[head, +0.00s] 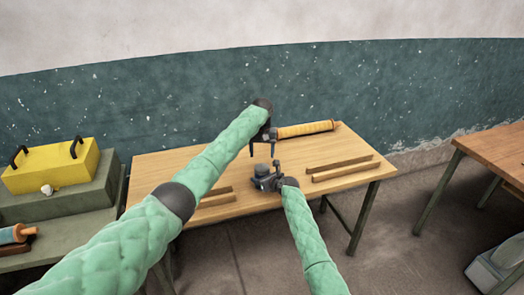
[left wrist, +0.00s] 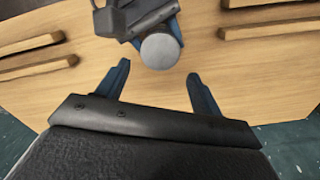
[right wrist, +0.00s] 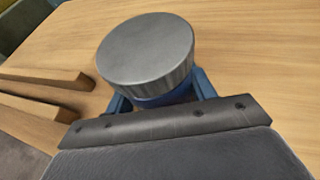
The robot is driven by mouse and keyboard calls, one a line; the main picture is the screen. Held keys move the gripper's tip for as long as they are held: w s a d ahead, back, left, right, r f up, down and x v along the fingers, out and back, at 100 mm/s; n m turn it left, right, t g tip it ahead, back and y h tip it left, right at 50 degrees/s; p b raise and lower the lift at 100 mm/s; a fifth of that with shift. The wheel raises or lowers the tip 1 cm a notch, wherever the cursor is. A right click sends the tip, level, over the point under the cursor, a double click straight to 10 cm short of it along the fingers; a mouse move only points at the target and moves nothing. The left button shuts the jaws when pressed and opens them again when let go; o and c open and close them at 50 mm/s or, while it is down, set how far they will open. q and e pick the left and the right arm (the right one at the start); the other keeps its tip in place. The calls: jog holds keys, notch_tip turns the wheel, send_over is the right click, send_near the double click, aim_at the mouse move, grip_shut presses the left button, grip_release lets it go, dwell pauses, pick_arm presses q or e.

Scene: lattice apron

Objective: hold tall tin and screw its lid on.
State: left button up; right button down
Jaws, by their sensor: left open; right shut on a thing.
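The tall tin is seen almost end-on in the right wrist view, with a blue part of its body (right wrist: 165,99) below a grey ridged lid (right wrist: 146,50). The lid sits on the tin's top; I cannot tell how tightly. In the left wrist view the lid is a round grey disc (left wrist: 160,50). My right gripper (head: 266,178) is shut on the tin over the table. My left gripper (head: 262,149) is open and empty, above and close to the tin. Its fingers (left wrist: 157,85) point toward the lid without touching it. Most of the tin's body is hidden.
The wooden table (head: 160,165) carries two wooden strips at the right (head: 340,164) and strips at the left (head: 215,197). A yellow roll (head: 305,130) lies at the back. A yellow box (head: 50,167) stands on the left bench; another table (head: 495,150) is at the right.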

aim_at(262, 167)
pick_arm(q)
jog(key=shift+f, duration=3.55)
jog(key=c, duration=0.6)
jog(key=o, duration=0.9)
jog(key=shift+d, duration=0.1)
jog(key=shift+r, duration=2.3)
